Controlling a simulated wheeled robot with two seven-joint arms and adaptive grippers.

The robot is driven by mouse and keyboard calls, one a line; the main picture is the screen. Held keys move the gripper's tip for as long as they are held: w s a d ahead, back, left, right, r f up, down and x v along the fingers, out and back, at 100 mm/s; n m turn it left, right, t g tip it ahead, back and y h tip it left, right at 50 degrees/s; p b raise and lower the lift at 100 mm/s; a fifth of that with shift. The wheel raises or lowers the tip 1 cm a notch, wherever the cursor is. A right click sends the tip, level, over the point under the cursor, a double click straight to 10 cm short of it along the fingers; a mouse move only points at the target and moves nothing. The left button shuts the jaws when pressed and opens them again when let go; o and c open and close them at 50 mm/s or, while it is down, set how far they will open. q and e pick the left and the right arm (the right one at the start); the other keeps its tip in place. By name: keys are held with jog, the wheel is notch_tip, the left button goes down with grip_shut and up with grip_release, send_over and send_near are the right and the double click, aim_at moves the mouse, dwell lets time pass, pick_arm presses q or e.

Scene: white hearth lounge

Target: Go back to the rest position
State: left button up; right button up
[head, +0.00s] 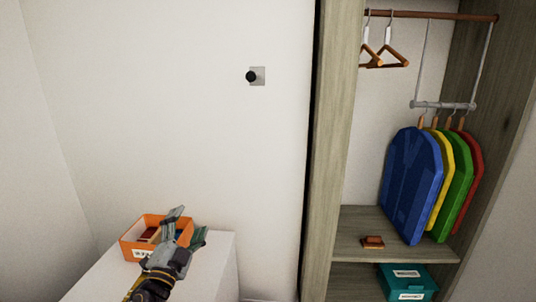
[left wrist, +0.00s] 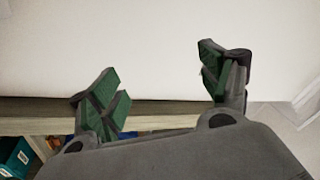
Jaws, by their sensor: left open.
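My left gripper (head: 186,225) is at the lower left of the head view, in front of and partly over an orange box on a white cabinet. In the left wrist view its two green-padded fingers (left wrist: 165,82) are wide apart with nothing between them. Behind them is a plain pale surface. My right gripper is in neither view.
The orange box (head: 130,245) holds small items on the white cabinet (head: 215,270). At the right, an open wardrobe (head: 338,130) holds blue, yellow, green and red garments (head: 411,185), hangers (head: 385,55), a small brown object (head: 373,242) and a teal box (head: 408,283). A black knob (head: 252,76) is on the wall.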

pick_arm(q)
jog(key=s+a+f+n+g+y, duration=0.3)
jog(key=s+f+n+g, duration=0.15)
jog(key=f, duration=0.35)
jog(key=s+a+f+n+g+y, duration=0.25)
jog(key=f+n+g, duration=0.2)
jog(key=f, duration=0.45)
jog(key=s+d+f+n+g+h, duration=0.1)
jog(key=s+d+f+g+h, duration=0.2)
jog(key=s+f, duration=0.5)
jog(key=s+d+f+n+g, duration=0.1)
jog(key=s+d+f+g, duration=0.3)
jog(key=s, duration=0.7)
notch_tip(320, 180, down, 32)
jog(key=s+a+g, duration=0.1)
jog(key=s+g, duration=0.2)
jog(key=s+a+f, duration=0.2)
jog(key=s+f, duration=0.8)
jog(key=s, duration=0.1)
jog(key=s+a+f, duration=0.2)
jog(key=s+f, duration=0.8)
jog(key=s, duration=0.1)
jog(key=shift+s+a+f+g, duration=0.2)
jog(key=shift+a+f+g, duration=0.05)
jog(key=shift+f+g, duration=0.15)
